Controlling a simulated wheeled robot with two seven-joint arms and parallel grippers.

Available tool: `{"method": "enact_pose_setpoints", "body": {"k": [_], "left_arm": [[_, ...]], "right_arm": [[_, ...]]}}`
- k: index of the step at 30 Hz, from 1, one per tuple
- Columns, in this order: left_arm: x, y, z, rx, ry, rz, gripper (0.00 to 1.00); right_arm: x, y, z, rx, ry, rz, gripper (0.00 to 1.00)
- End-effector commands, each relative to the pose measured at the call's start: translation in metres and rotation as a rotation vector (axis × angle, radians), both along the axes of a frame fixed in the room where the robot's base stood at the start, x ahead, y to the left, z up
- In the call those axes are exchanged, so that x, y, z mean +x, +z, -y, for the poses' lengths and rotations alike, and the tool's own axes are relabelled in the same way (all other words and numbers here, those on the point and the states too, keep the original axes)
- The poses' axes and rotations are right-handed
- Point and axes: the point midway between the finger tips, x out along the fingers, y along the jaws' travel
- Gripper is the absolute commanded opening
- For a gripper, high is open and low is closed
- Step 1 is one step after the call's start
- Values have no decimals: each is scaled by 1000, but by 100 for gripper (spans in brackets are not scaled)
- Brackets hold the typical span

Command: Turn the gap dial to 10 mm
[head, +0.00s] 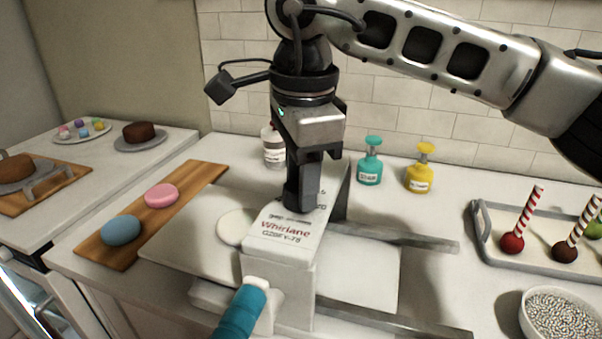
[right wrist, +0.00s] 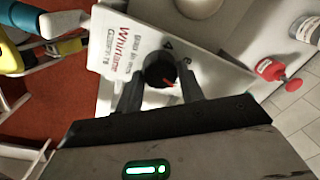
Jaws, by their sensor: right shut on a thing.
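The white machine (head: 280,268) labelled Whirlane stands on the counter, with a teal-sleeved handle (head: 240,312) at its front. Its gap dial (right wrist: 159,68) is a round black knob with a red mark, on the machine's top face. In the right wrist view the red mark points to the lower right; the figures 4 and 6 show beside the knob, other figures are hidden. My right gripper (head: 303,195) points down over the machine's top and is shut on the knob, with one finger on each side in the right wrist view (right wrist: 160,90). My left gripper is out of view.
A wooden board (head: 188,190) with pink and blue rounds lies left of the machine. Teal (head: 370,160) and yellow (head: 420,168) bottles stand behind it. A tray (head: 485,248) with cake pops and a bowl (head: 560,315) of silver beads are at right. Grey rails extend right from the machine.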

Motion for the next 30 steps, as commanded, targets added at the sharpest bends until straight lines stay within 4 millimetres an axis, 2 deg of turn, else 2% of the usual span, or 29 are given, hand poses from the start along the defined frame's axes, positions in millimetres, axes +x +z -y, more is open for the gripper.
{"method": "enact_pose_setpoints", "body": {"k": [6, 15, 30], "left_arm": [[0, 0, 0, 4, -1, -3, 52], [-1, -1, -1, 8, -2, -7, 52], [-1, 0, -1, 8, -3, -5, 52]], "right_arm": [[1, 2, 0, 3, 162, 4, 15], [1, 2, 0, 3, 307, 4, 15], [1, 2, 0, 4, 351, 4, 15]]}}
